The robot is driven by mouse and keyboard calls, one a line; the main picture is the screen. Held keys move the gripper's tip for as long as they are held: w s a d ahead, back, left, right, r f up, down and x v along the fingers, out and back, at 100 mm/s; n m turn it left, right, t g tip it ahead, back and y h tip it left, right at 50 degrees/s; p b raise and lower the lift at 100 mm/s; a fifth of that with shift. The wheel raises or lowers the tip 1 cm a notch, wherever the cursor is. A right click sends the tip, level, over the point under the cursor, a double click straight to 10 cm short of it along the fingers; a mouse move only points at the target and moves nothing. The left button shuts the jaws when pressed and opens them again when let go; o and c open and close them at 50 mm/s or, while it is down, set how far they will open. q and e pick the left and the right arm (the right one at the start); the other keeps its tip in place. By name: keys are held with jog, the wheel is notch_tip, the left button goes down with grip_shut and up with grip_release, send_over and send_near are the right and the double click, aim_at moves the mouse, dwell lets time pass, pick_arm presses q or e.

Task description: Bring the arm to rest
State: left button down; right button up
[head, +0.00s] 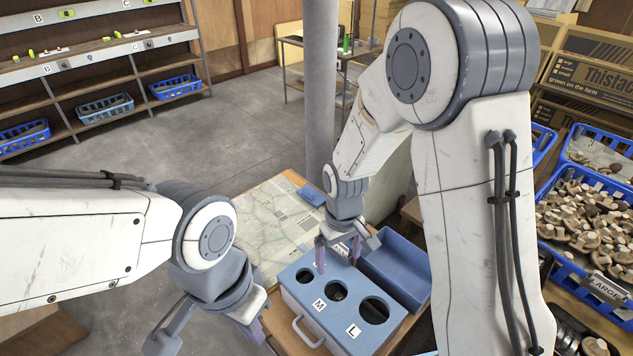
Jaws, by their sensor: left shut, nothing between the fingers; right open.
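My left gripper (257,331) hangs at the lower left of the blue-topped box, shut and empty; its fingers are partly hidden by its own wrist. My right gripper (338,255) points down over the back edge of the box, its two purple fingers spread and nothing seen between them. The blue-topped box (318,322) has round holes, with M and L labels readable, and a handle on its front left side. I cannot tell whether the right fingertips touch the box.
A blue open tray (398,256) sits right behind the box. A map-like sheet (262,222) covers the table's left part. Blue crates of mushrooms (590,215) stand at the right. A grey post (320,90) rises behind the table. Shelves with blue baskets (105,108) stand far left; open floor lies between.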

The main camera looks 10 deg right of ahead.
jog(key=shift+r, duration=0.1)
jog(key=s+a+r+n, duration=0.1)
jog(key=s+a+r, duration=0.2)
jog(key=s+r, duration=0.3)
jog(key=s+a+r+n+y, duration=0.1)
jog(key=s+a+r, duration=0.3)
jog(key=s, duration=0.9)
notch_tip(320, 180, up, 3)
jog(key=shift+a+f+n, duration=0.2)
jog(key=shift+a+n, duration=0.1)
jog(key=shift+n, duration=0.5)
jog(key=shift+w, duration=0.1)
jog(key=shift+c, duration=0.3)
